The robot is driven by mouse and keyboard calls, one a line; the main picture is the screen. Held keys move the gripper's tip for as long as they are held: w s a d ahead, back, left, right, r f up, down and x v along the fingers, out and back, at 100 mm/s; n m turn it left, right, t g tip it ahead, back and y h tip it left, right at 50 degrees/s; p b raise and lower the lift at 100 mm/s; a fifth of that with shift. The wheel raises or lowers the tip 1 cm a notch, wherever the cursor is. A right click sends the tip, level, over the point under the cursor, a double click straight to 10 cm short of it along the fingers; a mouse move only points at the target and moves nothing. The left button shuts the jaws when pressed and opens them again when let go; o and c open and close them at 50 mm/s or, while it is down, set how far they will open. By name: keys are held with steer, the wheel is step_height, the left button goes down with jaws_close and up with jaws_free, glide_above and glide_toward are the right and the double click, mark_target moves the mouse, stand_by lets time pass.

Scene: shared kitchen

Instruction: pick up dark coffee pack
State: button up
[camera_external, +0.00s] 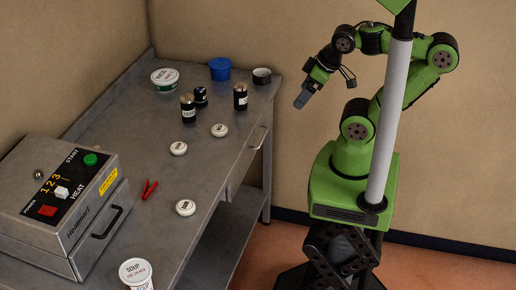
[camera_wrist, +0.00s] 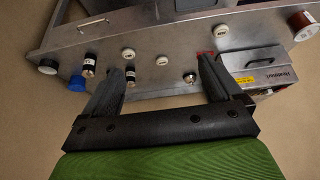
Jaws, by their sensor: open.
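Several dark cylinders with pale labels stand upright on the metal table. One is near the right edge (camera_external: 240,97), one is left of it in front (camera_external: 188,110), and a smaller one is just behind that (camera_external: 201,97). I cannot tell which of them, if any, is the dark coffee pack. Two dark cylinders show in the wrist view, one at left (camera_wrist: 90,63) and one beside my left finger (camera_wrist: 130,74). My gripper (camera_external: 302,99) is raised off the table's right side, apart from everything. Its fingers are spread and empty in the wrist view (camera_wrist: 162,80).
A rice tub (camera_external: 165,81), blue container (camera_external: 220,68) and dark mug (camera_external: 262,76) stand at the back. Flat white-topped tins (camera_external: 186,208) and red tongs (camera_external: 149,190) lie forward. The heater (camera_external: 68,212) and soup cup (camera_external: 136,272) occupy the near end.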

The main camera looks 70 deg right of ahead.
mark_target(188, 202)
steer(key=w+a+f+m+g+y+b, duration=0.1)
steer(key=w+a+f+m+y+b, duration=0.1)
steer(key=w+f+m+y+b, duration=0.2)
steer(key=w+a+f+m+y+b, duration=0.2)
steer(key=w+f+m+y+b, duration=0.1)
steer(key=w+f+m, duration=0.6)
steer(key=w+a+f+m+g+y+b, duration=0.1)
steer(key=w+a+f+m+y+b, duration=0.1)
steer(key=w+f+m+y+b, duration=0.2)
steer(key=shift+w+a+f+m+g+y+b, duration=0.1)
steer(key=shift+w+f+m+y, duration=0.3)
steer(key=shift+w+f, duration=1.1)
steer(key=shift+w+a+f+m+g+y+b, duration=0.15)
steer(key=shift+w+f+m, duration=0.45)
steer(key=shift+w+f, duration=0.9)
steer(key=shift+w+a+f+m+g+y+b, duration=0.1)
steer(key=shift+w+f+m+y, duration=0.3)
steer(key=shift+w+f, duration=1.1)
steer(key=shift+m, duration=0.5)
steer(key=b+x, duration=0.1)
steer(key=x, duration=0.4)
steer(key=b+x, duration=0.1)
steer(key=x, duration=0.4)
steer(key=b+x, duration=0.1)
steer(key=x, duration=0.4)
steer(key=shift+w+a+r, duration=0.1)
steer(key=shift+w+a, duration=0.1)
steer(key=shift+a, duration=0.25)
steer(key=shift+r, duration=0.1)
